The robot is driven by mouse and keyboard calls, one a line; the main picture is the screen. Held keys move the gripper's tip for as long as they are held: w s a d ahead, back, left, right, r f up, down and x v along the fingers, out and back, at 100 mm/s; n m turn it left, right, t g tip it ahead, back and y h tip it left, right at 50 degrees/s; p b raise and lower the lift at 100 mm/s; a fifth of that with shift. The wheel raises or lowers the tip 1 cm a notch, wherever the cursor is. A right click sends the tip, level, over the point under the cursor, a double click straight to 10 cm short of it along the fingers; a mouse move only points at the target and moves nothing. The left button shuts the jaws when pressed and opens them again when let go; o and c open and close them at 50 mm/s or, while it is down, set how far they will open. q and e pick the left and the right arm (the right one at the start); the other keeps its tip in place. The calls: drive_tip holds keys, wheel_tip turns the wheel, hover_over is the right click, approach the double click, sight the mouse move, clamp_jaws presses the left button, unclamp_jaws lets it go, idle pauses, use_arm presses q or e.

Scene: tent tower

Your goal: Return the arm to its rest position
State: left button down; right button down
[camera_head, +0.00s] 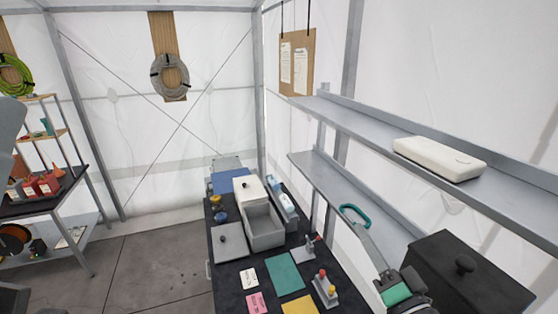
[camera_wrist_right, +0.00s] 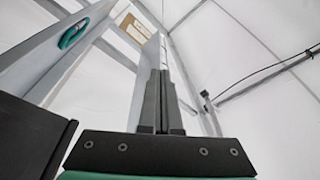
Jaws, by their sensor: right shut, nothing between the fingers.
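My right gripper (camera_head: 386,275) is at the lower right of the head view, beside a black box and below the lower wall shelf. In the right wrist view its two dark fingers (camera_wrist_right: 161,72) are together, with nothing between them. They point up toward the white tent wall. The right gripper touches nothing that I can make out. My left gripper is not in view.
The black box (camera_head: 470,275) with a knob is close on the right. Wall shelves hold a white case (camera_head: 440,157) and a teal ring (camera_head: 354,214). A black table (camera_head: 228,275) carries a grey bin (camera_head: 264,232), coloured cards and small parts.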

drive_tip(key=s+a+r+n+t+p, duration=0.1)
drive_tip(key=s+r+n+t, duration=0.3)
drive_tip(key=r, duration=1.2)
drive_tip(key=s+d+r+n+t+h, duration=0.2)
drive_tip(key=s+r+n+t, duration=0.2)
drive_tip(key=s+r, duration=0.9)
drive_tip(key=shift+s+d+r+p, duration=0.4)
drive_tip(key=shift+s+p, duration=0.05)
drive_tip(key=shift+s, duration=0.25)
